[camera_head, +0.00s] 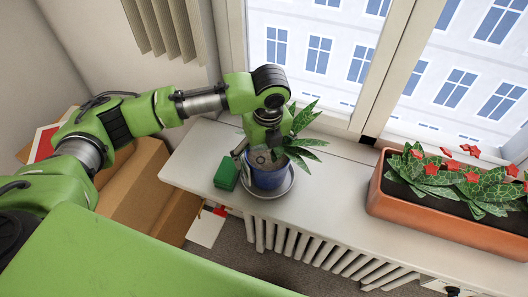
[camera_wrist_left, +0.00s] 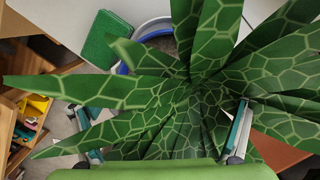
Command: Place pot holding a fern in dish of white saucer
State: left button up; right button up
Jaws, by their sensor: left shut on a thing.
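The pot holding a fern (camera_head: 268,179) is blue, with long pointed green leaves, and stands upright at the left end of the windowsill. The saucer (camera_head: 288,188) is pale grey-white, and its rim shows around the base of the pot. I cannot tell whether the pot rests in its dish or is slightly above it. My left gripper (camera_head: 258,152) is at the top of the pot, shut on it. In the left wrist view the fern's leaves (camera_wrist_left: 190,90) hide most of the grip, and part of the blue pot rim (camera_wrist_left: 123,69) shows. My right gripper is not in view.
A green block (camera_head: 226,173) lies just left of the saucer. A terracotta planter (camera_head: 430,214) with red-flowered plants stands at the right. The windowsill (camera_head: 330,205) between is clear. The window is behind, a radiator below, and cardboard boxes (camera_head: 160,200) stand at the left.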

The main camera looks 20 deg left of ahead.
pick_arm(q)
jog(key=shift+w+f, duration=0.1)
jog(key=shift+f, duration=0.2)
jog(key=o, duration=1.8)
jog(key=shift+f, duration=0.2)
jog(key=shift+r, duration=0.15)
jog(key=r+b, duration=0.1)
jog(key=r, duration=0.3)
jog(key=s+r, duration=0.1)
jog(key=r, duration=0.3)
jog(key=d+r+b, duration=0.1)
jog(key=r, duration=0.3)
jog(key=shift+s+b, duration=0.15)
jog(key=shift+b, duration=0.2)
jog(key=shift+f, duration=0.1)
